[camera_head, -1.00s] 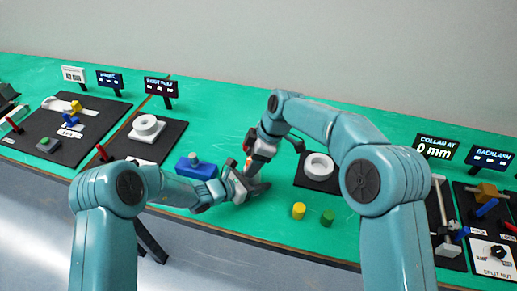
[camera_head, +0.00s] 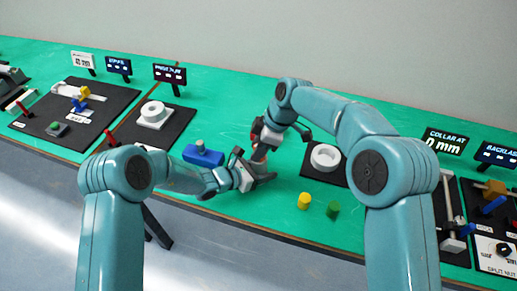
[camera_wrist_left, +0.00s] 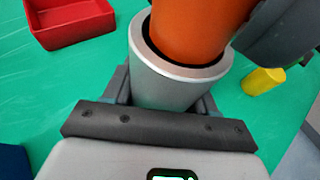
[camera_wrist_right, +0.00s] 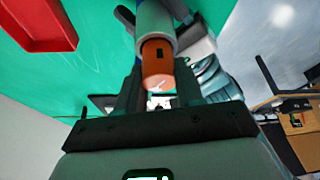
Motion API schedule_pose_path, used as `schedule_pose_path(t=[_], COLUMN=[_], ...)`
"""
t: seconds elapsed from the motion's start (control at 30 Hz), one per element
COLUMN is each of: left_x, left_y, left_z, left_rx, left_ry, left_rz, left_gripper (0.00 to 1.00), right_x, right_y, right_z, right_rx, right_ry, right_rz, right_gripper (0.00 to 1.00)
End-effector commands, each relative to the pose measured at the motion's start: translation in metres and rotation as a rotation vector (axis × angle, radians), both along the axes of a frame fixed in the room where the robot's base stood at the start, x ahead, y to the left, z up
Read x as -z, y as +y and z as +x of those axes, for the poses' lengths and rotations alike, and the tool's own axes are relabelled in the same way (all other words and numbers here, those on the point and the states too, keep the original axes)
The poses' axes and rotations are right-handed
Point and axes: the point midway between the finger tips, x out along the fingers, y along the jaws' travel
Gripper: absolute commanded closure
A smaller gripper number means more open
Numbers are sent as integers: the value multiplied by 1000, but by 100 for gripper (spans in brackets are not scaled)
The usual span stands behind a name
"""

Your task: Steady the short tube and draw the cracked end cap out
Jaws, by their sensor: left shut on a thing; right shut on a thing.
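The short tube (camera_wrist_left: 165,85) is a silver-grey cylinder, held between the fingers of my left gripper (camera_wrist_left: 160,95). The orange end cap (camera_wrist_left: 200,28) sits in the tube's open mouth, with a dark gap around it. In the right wrist view the cap (camera_wrist_right: 157,68) sticks out of the tube (camera_wrist_right: 155,20) and shows a small dark mark. My right gripper (camera_wrist_right: 160,95) is shut on the cap, its fingers on either side. In the head view my left gripper (camera_head: 256,177) and right gripper (camera_head: 260,152) meet above the green bench, largely hiding tube and cap.
A red tray (camera_wrist_left: 70,32) is nearby in the wrist views. A blue block (camera_head: 203,156) lies left of the grippers. A yellow cylinder (camera_head: 304,201) and a green one (camera_head: 333,210) stand to the right. White rings (camera_head: 154,115) (camera_head: 325,157) sit on black mats.

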Motion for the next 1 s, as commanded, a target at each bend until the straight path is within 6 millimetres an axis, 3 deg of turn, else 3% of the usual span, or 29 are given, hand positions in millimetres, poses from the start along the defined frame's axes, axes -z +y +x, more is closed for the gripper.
schedule_pose_path(t=[0.5, 0.87, 0.9, 0.97, 1.0], left_x=[6, 6, 6, 6, 5], left_y=[0, 0, 0, 0, 0], left_z=[-3, -3, -3, -3, -3], left_rx=[3, 3, 3, 3, 2], left_ry=[12, 12, 12, 12, 11], left_rz=[6, 6, 6, 6, 5], left_gripper=[85, 85, 37, 18, 14], right_x=[-28, -33, -33, -33, -33], right_y=[0, 0, 0, 0, 0], right_z=[0, 0, 0, 0, 0], right_rx=[0, 0, 0, 0, 0], right_ry=[-1, -1, -1, 0, 0], right_rz=[0, 0, 0, 0, 0], right_gripper=[93, 93, 93, 93, 93])
